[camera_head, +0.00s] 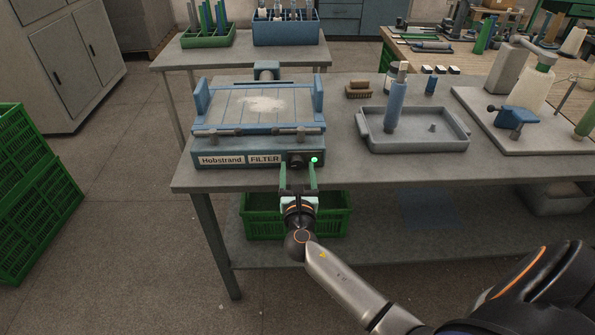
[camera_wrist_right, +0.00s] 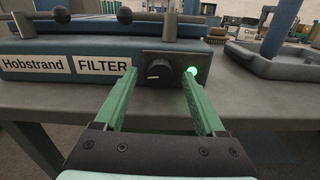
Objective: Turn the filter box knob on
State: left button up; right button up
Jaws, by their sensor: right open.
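The filter box (camera_head: 225,152) is a blue-grey box labelled "Hobstrand FILTER" on the grey table. Its dark round knob (camera_wrist_right: 158,73) sits on a black plate at the right of the front face, with a white mark pointing left. A green light (camera_head: 314,160) glows right of the knob; it also shows in the right wrist view (camera_wrist_right: 193,71). My right gripper (camera_head: 298,172) is open in front of the box. In the wrist view its green fingers (camera_wrist_right: 155,85) are spread either side of the knob, with gaps; contact is not visible. My left gripper is not in view.
A grey tray (camera_head: 372,142) with a blue upright cylinder (camera_head: 395,105) stands right of the box. A brown brush (camera_head: 359,90) lies behind it. Below the table is a green crate (camera_head: 262,222). The table's front edge (camera_head: 400,182) lies close to my right gripper.

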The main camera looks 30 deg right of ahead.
grip_shut()
dwell(0.6)
